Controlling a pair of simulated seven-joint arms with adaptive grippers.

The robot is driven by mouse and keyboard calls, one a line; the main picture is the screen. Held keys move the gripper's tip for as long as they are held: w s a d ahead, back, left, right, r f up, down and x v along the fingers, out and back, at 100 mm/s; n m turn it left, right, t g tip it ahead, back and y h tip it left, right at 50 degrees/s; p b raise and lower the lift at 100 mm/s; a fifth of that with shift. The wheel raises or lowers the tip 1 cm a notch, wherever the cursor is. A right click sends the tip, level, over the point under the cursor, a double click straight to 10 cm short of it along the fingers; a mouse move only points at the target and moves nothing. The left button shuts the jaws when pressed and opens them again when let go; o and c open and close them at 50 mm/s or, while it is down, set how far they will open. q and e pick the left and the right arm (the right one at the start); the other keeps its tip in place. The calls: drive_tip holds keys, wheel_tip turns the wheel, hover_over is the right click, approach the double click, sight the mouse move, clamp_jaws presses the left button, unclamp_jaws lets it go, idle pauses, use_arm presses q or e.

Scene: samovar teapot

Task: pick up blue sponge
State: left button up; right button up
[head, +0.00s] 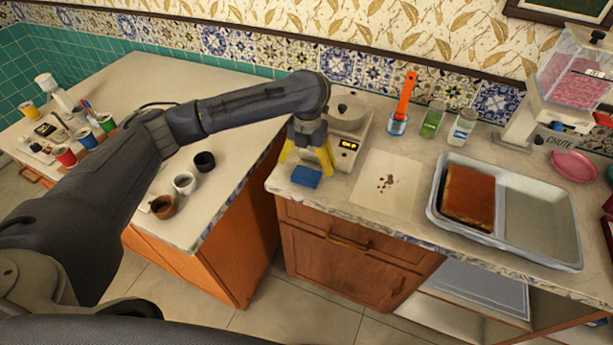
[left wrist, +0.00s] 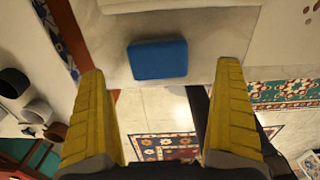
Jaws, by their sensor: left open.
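The blue sponge (head: 306,177) lies flat near the front left corner of the right counter. It also shows in the left wrist view (left wrist: 158,60), lying just ahead of the fingertips and between their lines. My left gripper (head: 309,160) points down over that corner, with its yellow fingers spread and nothing between them. In the left wrist view, both yellow fingers of the gripper (left wrist: 163,80) stand well apart, and the sponge is clear of them. My right gripper is not in view.
A small scale-like device (head: 349,130) stands just behind the gripper. A stained paper sheet (head: 397,200) lies right of the sponge. A tray (head: 540,222) with a brown slab sits farther right. Cups (head: 185,183) stand on the left counter, and a gap separates the counters.

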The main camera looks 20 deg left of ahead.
sight(306, 173)
use_arm(q)
drive_tip(key=shift+a+f, duration=0.1)
drive_tip(key=shift+f, duration=2.6)
drive_tip(key=c, duration=1)
